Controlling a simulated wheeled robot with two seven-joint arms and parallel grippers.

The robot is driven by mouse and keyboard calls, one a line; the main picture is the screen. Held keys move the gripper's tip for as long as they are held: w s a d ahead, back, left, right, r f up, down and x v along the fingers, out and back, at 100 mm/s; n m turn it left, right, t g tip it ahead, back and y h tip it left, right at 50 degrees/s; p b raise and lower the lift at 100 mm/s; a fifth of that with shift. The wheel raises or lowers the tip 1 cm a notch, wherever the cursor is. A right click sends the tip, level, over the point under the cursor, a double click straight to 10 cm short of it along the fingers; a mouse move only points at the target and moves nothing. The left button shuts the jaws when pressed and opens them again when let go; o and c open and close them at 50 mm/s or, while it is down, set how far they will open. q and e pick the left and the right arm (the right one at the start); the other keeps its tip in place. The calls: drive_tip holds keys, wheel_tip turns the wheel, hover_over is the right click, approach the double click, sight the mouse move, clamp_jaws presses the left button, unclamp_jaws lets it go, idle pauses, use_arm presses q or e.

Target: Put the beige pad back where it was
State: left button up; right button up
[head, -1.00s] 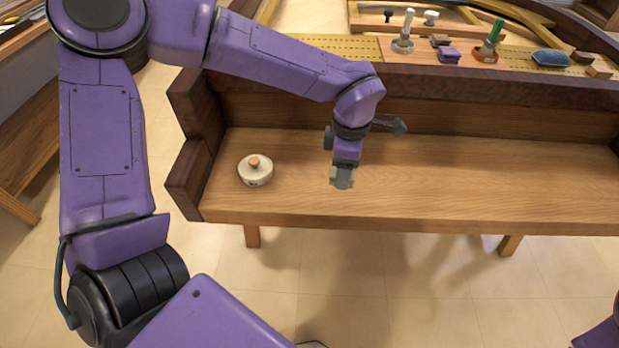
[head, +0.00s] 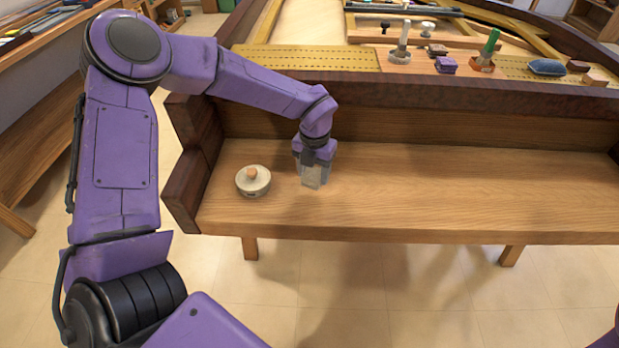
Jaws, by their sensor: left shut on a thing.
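My left gripper (head: 312,184) points down over the wooden key bed (head: 450,195), left of its middle. It is shut on a small pale thing, which I take for the beige pad; the fingers hide most of it. Its lower end is close to the wood, and I cannot tell whether it touches. My right gripper is out of view.
A dark wooden rail (head: 450,98) runs behind the bed, with a dark end block (head: 187,186) at left. Beyond it lie a purple block (head: 445,65), a blue pad (head: 547,67), a green-handled tool (head: 490,48) and small blocks. The bed's right side is clear.

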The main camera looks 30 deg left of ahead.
sight(310, 180)
use_arm(q)
drive_tip(key=f, duration=0.2)
drive_tip(key=a+f, duration=0.1)
drive_tip(key=w+a+f, duration=0.1)
drive_tip(key=f, duration=0.1)
drive_tip(key=shift+f+p, duration=0.3)
drive_tip(key=shift+p, duration=0.05)
drive_tip(key=shift+d, duration=0.1)
drive_tip(key=shift+f, duration=0.25)
drive_tip(key=o, duration=1)
wheel_tip(310, 180, up, 12)
drive_tip(key=shift+r+b, duration=0.25)
drive_tip(key=shift+b, duration=0.05)
